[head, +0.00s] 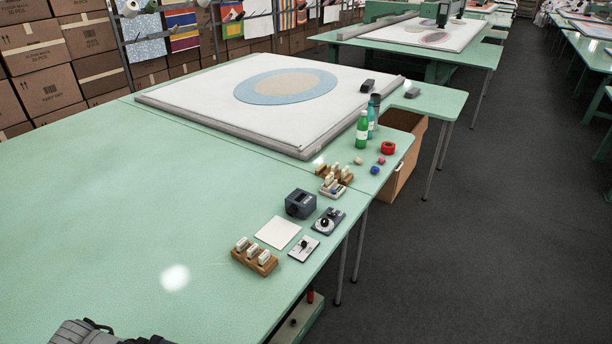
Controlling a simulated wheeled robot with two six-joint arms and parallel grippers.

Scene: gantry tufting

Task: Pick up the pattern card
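A flat white square card (278,232), which looks like the pattern card, lies on the green table (120,220). It lies left of a small pale control plate and behind a wooden block with white-topped pieces. No pattern can be made out on it. No gripper is near or touching it. Only a dark grey part of my own arm shows at the bottom left edge. No gripper fingers show in this view.
Close around the card are a wooden block (254,258), a control plate (304,248), a dark box (300,203) and a dial unit (328,221). Bottles (362,129) stand farther back beside a large white tufting frame (180,98). The table's left side is clear.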

